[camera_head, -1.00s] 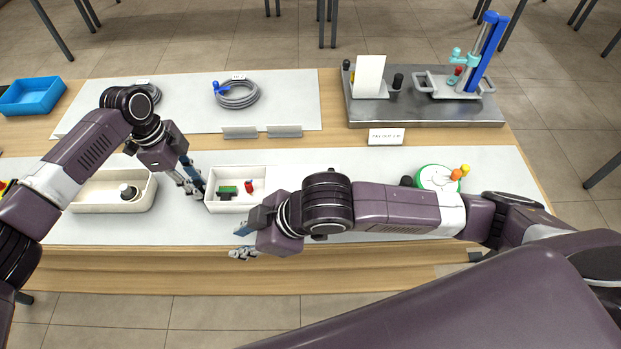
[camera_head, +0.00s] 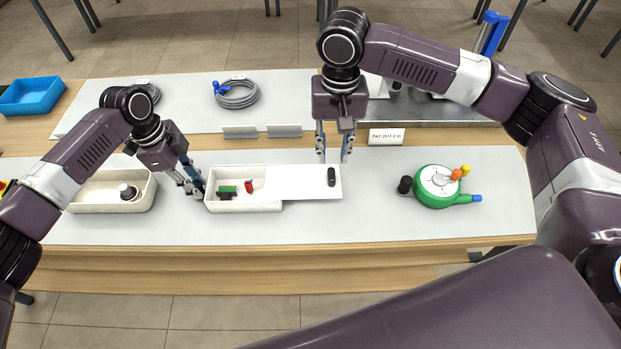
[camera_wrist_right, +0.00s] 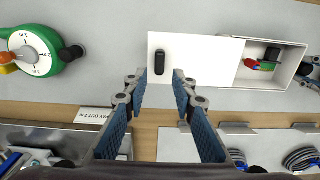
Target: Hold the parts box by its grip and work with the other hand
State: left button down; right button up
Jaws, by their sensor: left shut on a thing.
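The white parts box (camera_head: 240,205) stands on the grey mat with its left part uncovered, showing green, red and black parts inside. Its flat white lid (camera_head: 300,180) reaches out to the right. A black grip (camera_head: 331,177) sits near the lid's right end. My left gripper (camera_head: 194,190) is shut at the box's left end; the held part is mostly hidden. My right gripper (camera_head: 333,158) is open and empty, pointing down just behind the black grip. In the right wrist view, the lid (camera_wrist_right: 208,62) and black grip (camera_wrist_right: 160,60) show beyond its spread fingers (camera_wrist_right: 160,80).
A green round reel (camera_head: 437,200) and a black knob (camera_head: 405,185) are at right. A cream tray (camera_head: 95,202) with a bottle stands left. Coiled grey cables (camera_head: 240,101), a "PAY OUT 2 m" card (camera_head: 386,137) and a metal fixture plate (camera_head: 450,112) are behind.

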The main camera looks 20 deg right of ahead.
aim_at(331, 173)
jog(key=shift+f, duration=3.45)
grip_shut()
